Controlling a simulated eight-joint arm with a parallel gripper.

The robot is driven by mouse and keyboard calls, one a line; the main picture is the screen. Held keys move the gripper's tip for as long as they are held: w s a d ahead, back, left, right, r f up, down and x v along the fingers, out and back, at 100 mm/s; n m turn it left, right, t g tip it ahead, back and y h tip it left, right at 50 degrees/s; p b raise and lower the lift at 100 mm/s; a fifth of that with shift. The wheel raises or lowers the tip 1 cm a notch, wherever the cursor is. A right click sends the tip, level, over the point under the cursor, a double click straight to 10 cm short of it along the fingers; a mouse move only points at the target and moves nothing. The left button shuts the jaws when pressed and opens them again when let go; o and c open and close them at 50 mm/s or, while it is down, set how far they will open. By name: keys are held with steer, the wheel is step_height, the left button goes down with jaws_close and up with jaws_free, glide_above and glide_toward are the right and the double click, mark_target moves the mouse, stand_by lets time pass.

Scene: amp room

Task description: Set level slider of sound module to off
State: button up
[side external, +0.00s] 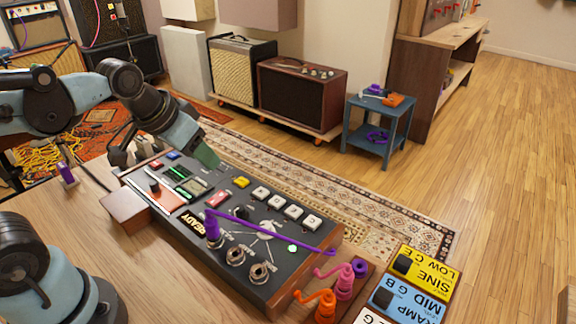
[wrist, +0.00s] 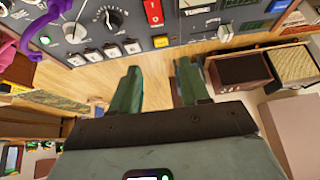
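The sound module (side external: 262,205) is a dark sloping panel with wooden sides on the table, and part of it shows along the top of the wrist view (wrist: 130,25). My gripper (side external: 205,157) is above the panel's far edge, near the green-lit strips, and touches nothing that I can see. In the wrist view my gripper (wrist: 158,78) has its two green fingers wide apart, with nothing between them.
A purple cable (side external: 270,232) runs across the panel from a purple plug. A wooden block (side external: 127,209) sits beside the module's left end.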

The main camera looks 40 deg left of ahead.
steer(key=w+a+r+g, duration=0.2)
steer(key=w+a+g, duration=0.4)
steer(key=w+a, duration=0.55)
steer(key=f, duration=0.4)
steer(key=s+a+f, duration=0.1)
steer(key=f, duration=0.3)
steer(key=s+f, duration=0.1)
steer(key=f, duration=0.3)
steer(key=shift+a, duration=0.4)
jaws_close()
